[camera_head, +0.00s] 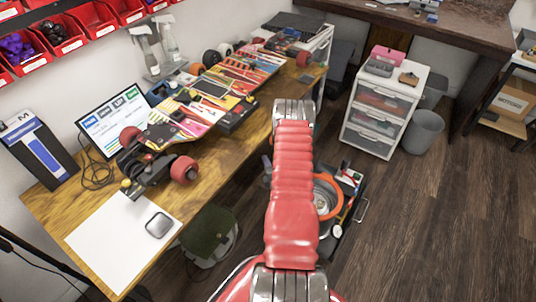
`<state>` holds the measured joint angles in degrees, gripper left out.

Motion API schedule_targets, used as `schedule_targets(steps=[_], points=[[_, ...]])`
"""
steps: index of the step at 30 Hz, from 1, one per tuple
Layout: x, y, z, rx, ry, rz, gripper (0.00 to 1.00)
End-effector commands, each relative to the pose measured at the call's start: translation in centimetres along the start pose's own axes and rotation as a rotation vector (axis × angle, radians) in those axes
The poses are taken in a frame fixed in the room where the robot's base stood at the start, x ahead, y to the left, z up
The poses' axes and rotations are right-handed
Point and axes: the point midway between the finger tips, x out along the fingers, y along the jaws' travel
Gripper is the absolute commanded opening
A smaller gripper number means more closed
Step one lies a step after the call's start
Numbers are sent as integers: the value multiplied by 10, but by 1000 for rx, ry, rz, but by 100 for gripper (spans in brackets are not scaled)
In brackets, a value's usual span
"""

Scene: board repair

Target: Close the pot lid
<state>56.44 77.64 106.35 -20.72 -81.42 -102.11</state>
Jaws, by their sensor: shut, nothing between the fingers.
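A round orange-rimmed thing (335,193), which may be the pot, sits low in or on a dark cart right of my arm. Its left part is hidden behind my red arm. A grey, metallic-looking round part shows inside the orange rim; I cannot tell whether this is a lid or the inside of the pot. No separate lid can be made out. My arm crosses the middle of the view, and my gripper at its end cannot be seen.
A long wooden workbench (45,205) with skateboard parts and tools runs along the left wall. A white drawer unit (373,133) and a grey bin (422,132) stand at the back right. A green bag-like thing (209,233) is below the bench. The wooden floor (440,220) at right is clear.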

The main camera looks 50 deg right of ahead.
Motion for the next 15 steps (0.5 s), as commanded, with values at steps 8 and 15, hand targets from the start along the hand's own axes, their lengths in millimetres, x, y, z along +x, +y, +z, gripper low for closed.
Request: schedule_targets(steps=[8, 15], points=[[28, 0, -1, -1, 2, 1, 0], [60, 0, 0, 0, 0, 0, 0]])
